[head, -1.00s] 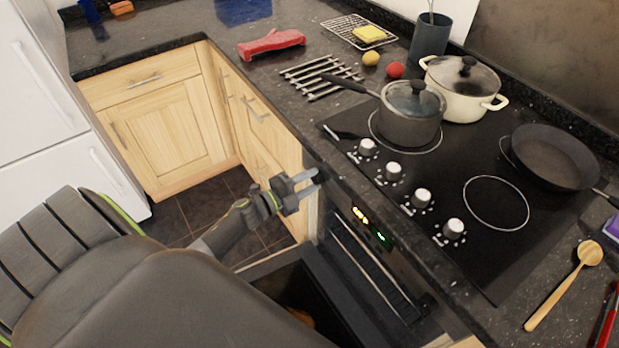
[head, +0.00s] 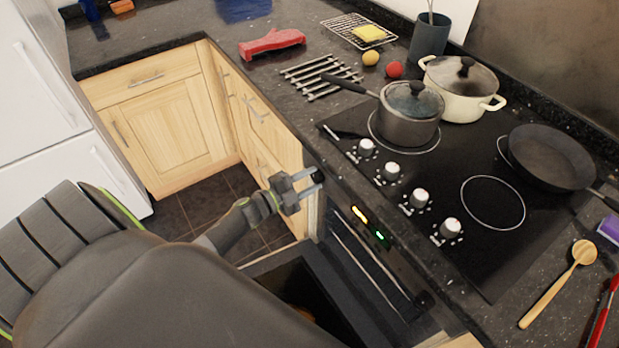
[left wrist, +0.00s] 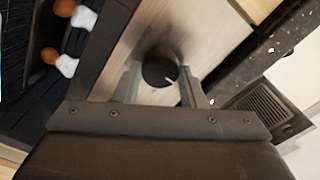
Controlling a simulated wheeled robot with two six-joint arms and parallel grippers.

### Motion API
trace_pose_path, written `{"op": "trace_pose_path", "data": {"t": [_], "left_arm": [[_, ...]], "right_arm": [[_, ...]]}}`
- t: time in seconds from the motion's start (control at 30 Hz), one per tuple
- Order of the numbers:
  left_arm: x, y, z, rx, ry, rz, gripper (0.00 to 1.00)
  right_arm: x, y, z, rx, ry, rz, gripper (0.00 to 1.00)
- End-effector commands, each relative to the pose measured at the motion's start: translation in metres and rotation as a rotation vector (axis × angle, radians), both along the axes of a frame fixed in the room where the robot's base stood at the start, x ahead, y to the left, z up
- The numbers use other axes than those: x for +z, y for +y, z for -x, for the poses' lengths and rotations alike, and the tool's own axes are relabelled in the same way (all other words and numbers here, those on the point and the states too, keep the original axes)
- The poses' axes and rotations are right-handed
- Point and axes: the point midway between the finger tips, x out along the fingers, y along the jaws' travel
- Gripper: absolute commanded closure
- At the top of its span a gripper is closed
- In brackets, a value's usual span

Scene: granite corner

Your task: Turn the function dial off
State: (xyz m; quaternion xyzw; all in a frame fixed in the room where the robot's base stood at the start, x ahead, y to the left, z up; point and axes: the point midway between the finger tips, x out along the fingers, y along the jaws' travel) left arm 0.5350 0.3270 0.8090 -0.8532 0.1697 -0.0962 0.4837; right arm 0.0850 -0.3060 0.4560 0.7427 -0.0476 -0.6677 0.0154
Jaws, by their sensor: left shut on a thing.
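The function dial (left wrist: 158,72) is a round black knob with a short white mark. In the left wrist view it sits between the two fingers of my left gripper (left wrist: 160,88), on a pale panel, with the mark toward the lower right. In the head view my left gripper (head: 311,183) is at the left end of the oven's front panel, shut on the dial, whose dark edge (head: 318,177) shows at the fingertips. Another dark knob (head: 425,300) is at the panel's right end. A display (head: 368,224) with yellow and green lights lies between. My right gripper is not in view.
The oven door (head: 285,270) hangs open below the panel. Above are the black hob (head: 450,250) with several silver knobs, a grey lidded pot (head: 408,125), a cream pot (head: 465,105) and a frying pan (head: 550,158). Wooden cupboards (head: 165,135) stand to the left.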

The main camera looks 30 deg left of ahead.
Motion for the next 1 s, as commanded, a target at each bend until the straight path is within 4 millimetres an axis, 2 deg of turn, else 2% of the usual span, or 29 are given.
{"op": "trace_pose_path", "data": {"t": [0.07,0.1,0.23,0.73,0.87,1.0], "left_arm": [[0.000,0.000,0.000,0.001,0.000,0.000,0.86],[0.000,0.000,0.000,0.001,0.000,0.000,0.58],[0.000,0.000,0.000,0.000,0.000,0.000,0.42],[-0.001,0.002,0.004,0.000,0.001,-0.001,0.42],[-0.002,0.007,0.017,0.001,0.002,-0.003,0.42],[-0.004,0.018,0.044,0.001,0.004,-0.004,0.42]], "right_arm": [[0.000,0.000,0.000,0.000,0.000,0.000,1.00],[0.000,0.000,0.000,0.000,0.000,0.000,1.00],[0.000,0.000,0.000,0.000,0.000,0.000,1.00],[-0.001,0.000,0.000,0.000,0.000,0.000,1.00],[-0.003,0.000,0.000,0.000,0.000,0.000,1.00],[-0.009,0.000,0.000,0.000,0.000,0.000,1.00]]}}
